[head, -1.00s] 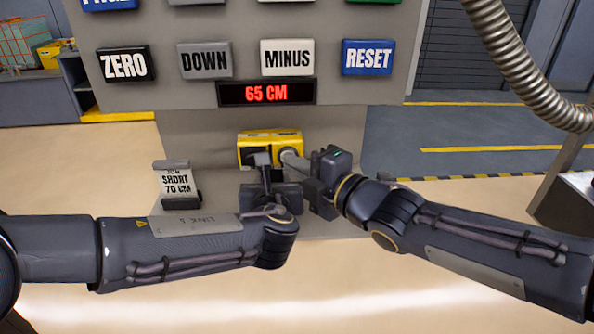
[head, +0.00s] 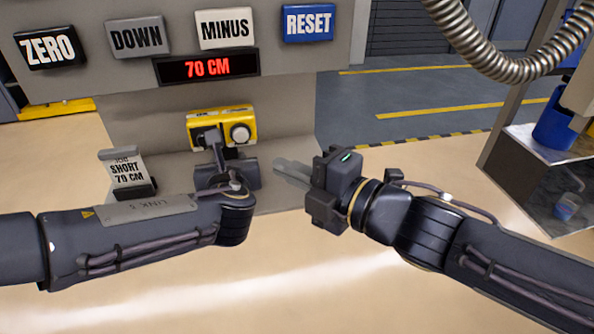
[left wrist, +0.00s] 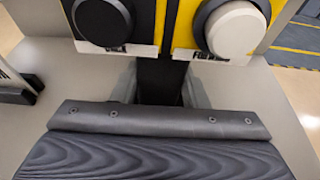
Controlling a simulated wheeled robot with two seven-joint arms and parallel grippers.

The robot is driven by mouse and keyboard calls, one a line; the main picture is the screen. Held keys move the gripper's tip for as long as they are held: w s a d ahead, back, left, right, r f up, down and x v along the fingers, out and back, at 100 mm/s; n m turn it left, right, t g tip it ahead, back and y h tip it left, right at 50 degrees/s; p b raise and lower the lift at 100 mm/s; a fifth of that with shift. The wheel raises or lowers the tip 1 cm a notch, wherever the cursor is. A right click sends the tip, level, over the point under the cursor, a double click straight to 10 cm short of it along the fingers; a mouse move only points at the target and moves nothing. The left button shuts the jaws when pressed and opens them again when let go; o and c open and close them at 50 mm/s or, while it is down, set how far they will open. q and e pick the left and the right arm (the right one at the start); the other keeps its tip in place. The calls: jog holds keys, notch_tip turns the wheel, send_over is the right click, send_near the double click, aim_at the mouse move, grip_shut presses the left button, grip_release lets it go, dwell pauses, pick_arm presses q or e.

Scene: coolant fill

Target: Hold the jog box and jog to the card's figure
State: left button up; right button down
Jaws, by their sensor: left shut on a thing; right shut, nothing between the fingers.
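The yellow jog box (head: 205,119) stands on the grey shelf of the panel. My left gripper (head: 216,150) is shut on it from the front. In the left wrist view the jog box (left wrist: 183,36) shows a black button (left wrist: 101,20) and a white button (left wrist: 236,29). The card (head: 128,172) stands left of the box and reads "SHORT 70 CM". The display (head: 207,68) above reads "70 CM" in red. My right gripper (head: 290,170) is shut and empty, to the right of the box and apart from it.
ZERO (head: 50,48), DOWN (head: 137,36), MINUS (head: 225,29) and RESET (head: 308,22) buttons line the panel above the display. A ribbed hose (head: 500,65) hangs at upper right. A blue bucket (head: 555,128) stands on a cart at right. Floor between is clear.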

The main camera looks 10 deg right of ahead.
jog(key=shift+s+d, duration=0.4)
jog(key=shift+s, duration=0.05)
pick_arm(q)
jog(key=shift+w+r, duration=0.1)
jog(key=o, duration=1)
jog(key=shift+c, duration=0.2)
